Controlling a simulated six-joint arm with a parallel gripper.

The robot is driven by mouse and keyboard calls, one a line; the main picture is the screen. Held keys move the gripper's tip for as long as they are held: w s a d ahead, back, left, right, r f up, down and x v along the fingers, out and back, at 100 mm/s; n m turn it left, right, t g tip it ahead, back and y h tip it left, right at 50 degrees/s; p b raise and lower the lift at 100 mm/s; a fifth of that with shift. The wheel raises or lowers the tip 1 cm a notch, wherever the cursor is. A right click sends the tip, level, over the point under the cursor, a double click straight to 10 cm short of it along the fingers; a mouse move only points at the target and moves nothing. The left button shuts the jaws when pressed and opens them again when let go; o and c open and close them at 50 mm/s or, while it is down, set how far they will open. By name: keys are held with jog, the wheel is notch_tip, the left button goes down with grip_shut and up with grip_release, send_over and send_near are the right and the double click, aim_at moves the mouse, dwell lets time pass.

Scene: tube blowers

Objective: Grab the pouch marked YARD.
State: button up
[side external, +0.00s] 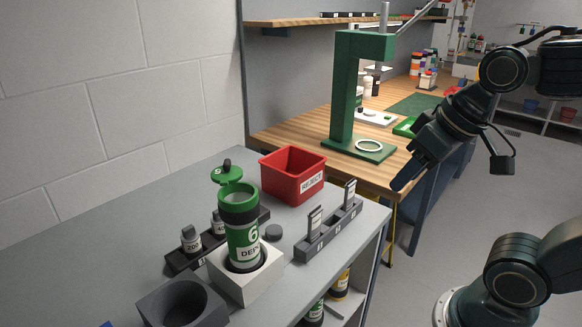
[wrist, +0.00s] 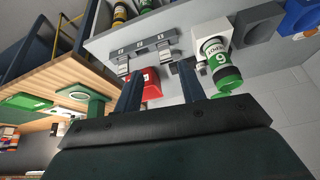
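I cannot make out a pouch marked YARD in either view. My gripper (side external: 408,176) hangs in the air to the right of the grey bench, in front of the wooden workbench, in the side external view. In the wrist view its two dark fingers (wrist: 158,88) stand well apart with nothing held between them. Bottles (side external: 340,284) on a shelf under the grey bench are partly hidden by the bench top.
A green press (side external: 346,95) stands on the wooden workbench.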

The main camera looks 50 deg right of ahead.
jog(key=w+d+r+m+g, duration=0.1)
jog(key=w+d+r+m, duration=0.15)
jog(key=w+m, duration=0.2)
jog(key=m+g, duration=0.4)
jog(key=m, duration=0.8)
send_over(351, 183)
notch_tip(351, 183, down, 6)
jog(key=f, duration=0.1)
jog(key=shift+w+f, duration=0.1)
jog(key=shift+f, duration=3.95)
jog(key=shift+f, duration=2.6)
grip_shut()
